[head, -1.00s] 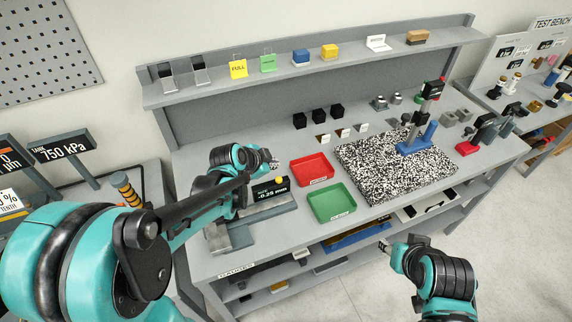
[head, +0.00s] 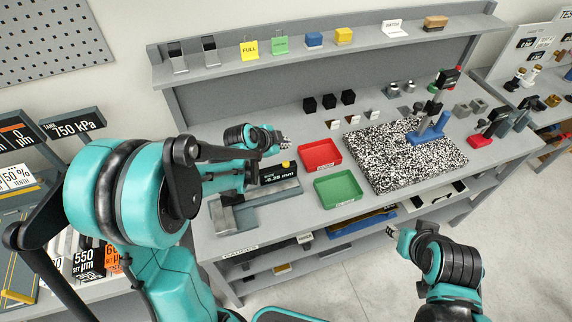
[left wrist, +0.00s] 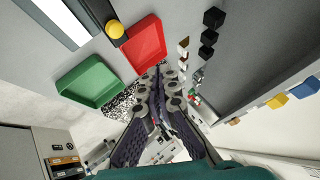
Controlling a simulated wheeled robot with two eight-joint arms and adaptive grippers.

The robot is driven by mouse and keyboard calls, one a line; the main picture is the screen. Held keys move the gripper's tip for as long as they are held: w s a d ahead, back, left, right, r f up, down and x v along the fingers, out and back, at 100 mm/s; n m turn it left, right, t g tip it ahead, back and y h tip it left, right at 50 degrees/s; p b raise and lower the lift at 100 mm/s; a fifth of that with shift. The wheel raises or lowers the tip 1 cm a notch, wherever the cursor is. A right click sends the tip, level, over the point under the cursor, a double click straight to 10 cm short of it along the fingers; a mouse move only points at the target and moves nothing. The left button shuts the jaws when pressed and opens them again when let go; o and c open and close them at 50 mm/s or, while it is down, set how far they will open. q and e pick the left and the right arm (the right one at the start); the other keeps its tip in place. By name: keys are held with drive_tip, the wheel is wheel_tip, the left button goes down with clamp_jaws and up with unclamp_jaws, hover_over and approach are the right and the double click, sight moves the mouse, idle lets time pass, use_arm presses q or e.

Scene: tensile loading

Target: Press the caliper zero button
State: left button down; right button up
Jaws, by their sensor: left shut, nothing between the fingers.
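The caliper (head: 268,191) lies at the left end of the bench, with a dark display (head: 277,176) reading about -0.25 mm. Its round yellow button (head: 286,164) sits at the display's upper edge. The button also shows at the top of the left wrist view (left wrist: 115,29), clear of the fingers. My left gripper (head: 284,142) is shut and empty, just behind the button in the head view and apart from it. Its fingers fill the middle of the left wrist view (left wrist: 158,92). My right gripper (head: 394,233) hangs in front of the bench; its fingers are too small to judge.
A red tray (head: 320,154) and a green tray (head: 338,188) stand right of the caliper. Beyond them are a speckled plate (head: 390,165) and a blue-based stand (head: 428,135). Several black cubes (head: 329,101) stand behind. A raised shelf (head: 365,42) runs along the back.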

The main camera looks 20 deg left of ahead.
sight(285, 165)
use_arm(q)
wheel_tip(285, 165, down, 7)
drive_tip(key=b, duration=0.5)
drive_tip(key=shift+f, duration=0.1)
idle(1.1)
drive_tip(key=shift+f+b, duration=0.4)
drive_tip(key=shift+b, duration=0.15)
drive_tip(key=shift+f+b, duration=0.5)
idle(0.4)
drive_tip(key=shift+r, duration=0.1)
drive_tip(key=shift+r+p, duration=0.7)
drive_tip(key=shift+r, duration=0.2)
